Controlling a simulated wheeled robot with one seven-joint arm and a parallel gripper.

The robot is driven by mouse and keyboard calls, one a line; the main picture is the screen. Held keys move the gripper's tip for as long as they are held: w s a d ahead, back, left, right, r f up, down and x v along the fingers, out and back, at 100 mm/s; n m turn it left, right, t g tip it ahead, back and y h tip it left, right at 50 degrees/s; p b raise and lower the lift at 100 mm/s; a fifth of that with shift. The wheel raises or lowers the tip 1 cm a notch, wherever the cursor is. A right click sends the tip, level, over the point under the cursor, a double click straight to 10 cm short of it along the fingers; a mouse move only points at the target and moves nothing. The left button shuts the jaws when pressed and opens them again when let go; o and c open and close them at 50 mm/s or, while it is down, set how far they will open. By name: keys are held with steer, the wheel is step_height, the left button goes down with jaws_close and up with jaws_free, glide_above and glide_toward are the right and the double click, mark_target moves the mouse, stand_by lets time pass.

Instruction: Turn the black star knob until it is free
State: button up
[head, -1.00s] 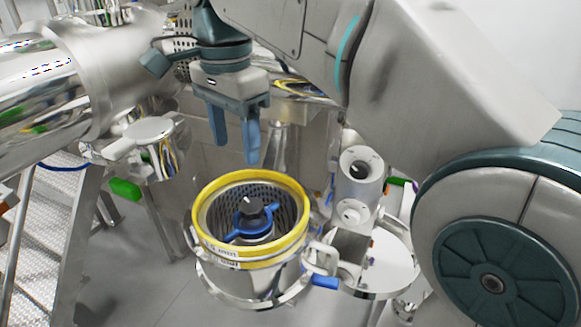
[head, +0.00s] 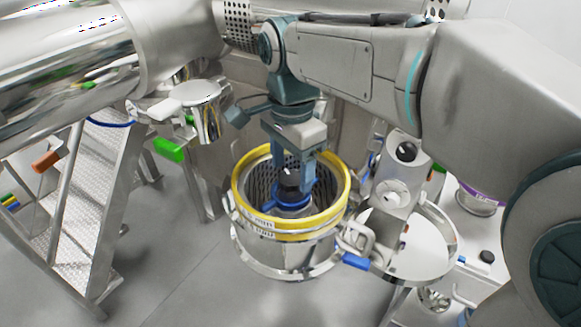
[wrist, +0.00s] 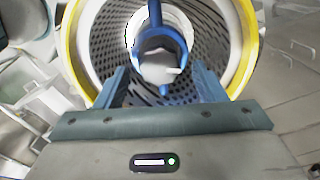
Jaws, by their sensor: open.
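The black star knob (head: 289,183) sits at the centre of a blue winged hub (head: 294,197) inside the yellow-rimmed perforated basket. My gripper (head: 292,177) points down into the basket, its blue fingers open and on either side of the knob in the head view, partly hiding it. In the wrist view, the knob's top (wrist: 158,68) looks pale grey inside the blue hub (wrist: 156,40). It lies between the two fingers of my gripper (wrist: 162,78), with a visible gap on each side. I cannot tell how deep the fingertips reach beside the knob.
The yellow rim (head: 241,204) surrounds my gripper closely. A latch with a blue handle (head: 355,261) and a round steel plate (head: 425,262) stand to the right. A steel vessel (head: 75,60) and a ladder stand (head: 95,200) are at the left. The front floor is clear.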

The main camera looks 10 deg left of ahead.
steer(key=shift+f, duration=0.6)
steer(key=c, duration=1)
